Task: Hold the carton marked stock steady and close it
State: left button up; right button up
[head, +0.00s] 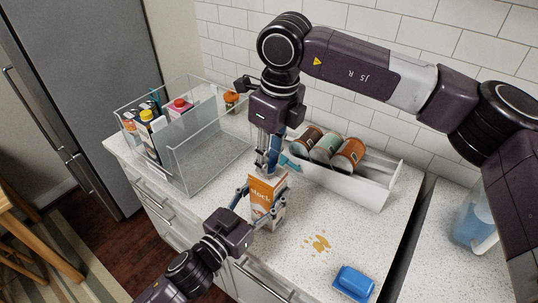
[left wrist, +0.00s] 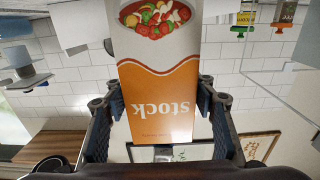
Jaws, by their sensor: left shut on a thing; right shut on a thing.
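The carton marked stock (head: 262,191) stands upright on the counter, orange above and white below. In the left wrist view the carton (left wrist: 163,95) appears upside down, with its stock lettering and a bowl picture facing me. My left gripper (head: 262,203) is shut around the carton's body; its fingers (left wrist: 162,105) lie on both sides of it in the left wrist view. My right gripper (head: 265,168) points down from above and is shut at the carton's top. Its fingers hide most of the top, so I cannot tell exactly how the opening stands.
A white bin (head: 345,184) with several cans stands right behind the carton. A clear divided bin (head: 205,166) with bottles and cartons stands at left. Tan crumbs (head: 318,243) and a blue sponge-like block (head: 353,283) lie on the counter (head: 300,270) in front.

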jog(key=shift+f, duration=0.3)
jog(key=m, duration=0.5)
jog(key=shift+h, duration=0.3)
jog(key=m, duration=0.4)
jog(key=shift+a+m+t+h, duration=0.15)
jog(key=shift+m+t+h, duration=0.15)
jog(key=shift+m, duration=0.1)
jog(key=m, duration=0.5)
jog(key=shift+h, duration=0.3)
jog(key=m, duration=0.5)
jog(key=shift+a, duration=0.1)
jog(key=m+g, duration=0.1)
jog(key=m, duration=0.4)
jog(key=shift+w+m+h, duration=0.15)
jog(key=shift+m+h, duration=0.25)
jog(key=m, duration=0.6)
jog(key=shift+w+m+g, duration=0.1)
jog(key=shift+m+g, duration=0.3)
